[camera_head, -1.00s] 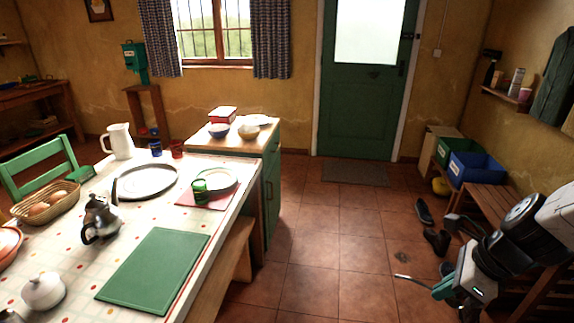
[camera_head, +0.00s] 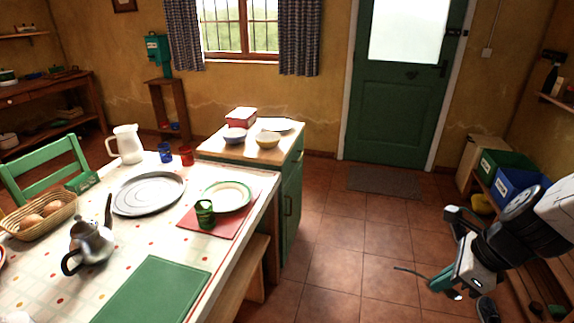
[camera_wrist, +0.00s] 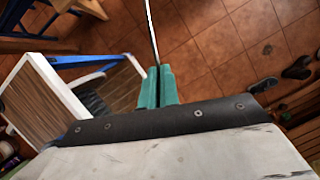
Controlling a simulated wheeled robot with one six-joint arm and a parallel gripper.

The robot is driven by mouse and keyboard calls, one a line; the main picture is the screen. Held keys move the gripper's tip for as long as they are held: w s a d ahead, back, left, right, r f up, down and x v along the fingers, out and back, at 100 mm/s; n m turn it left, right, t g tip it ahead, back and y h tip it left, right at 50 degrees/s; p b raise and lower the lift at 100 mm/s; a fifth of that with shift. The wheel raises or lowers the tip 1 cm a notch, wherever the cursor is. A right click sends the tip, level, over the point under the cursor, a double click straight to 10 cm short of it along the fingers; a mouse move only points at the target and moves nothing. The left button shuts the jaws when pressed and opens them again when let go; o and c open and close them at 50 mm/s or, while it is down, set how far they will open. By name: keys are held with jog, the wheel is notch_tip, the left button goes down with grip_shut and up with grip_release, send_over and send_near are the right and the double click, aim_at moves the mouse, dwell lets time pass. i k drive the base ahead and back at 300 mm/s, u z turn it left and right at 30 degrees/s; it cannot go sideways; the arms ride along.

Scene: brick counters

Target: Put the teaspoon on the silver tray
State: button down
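The round silver tray (camera_head: 148,194) lies empty on the table, left of the red mat. The teaspoon (camera_head: 410,272) is a thin, dark-looking sliver pointing left from my gripper (camera_head: 440,282), which is at the right over the floor, well away from the table. In the wrist view the teaspoon's thin metal handle (camera_wrist: 152,35) runs up from between the green fingers of my gripper (camera_wrist: 157,82). The fingers are shut on it. The far end of the teaspoon is cut off by the top edge of that view.
The middle floor is clear.

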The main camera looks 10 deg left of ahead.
aim_at(159, 196)
jog(key=i, duration=2.9)
jog(key=u, duration=3.55)
jog(key=i, duration=0.5)
jog(key=z, duration=0.05)
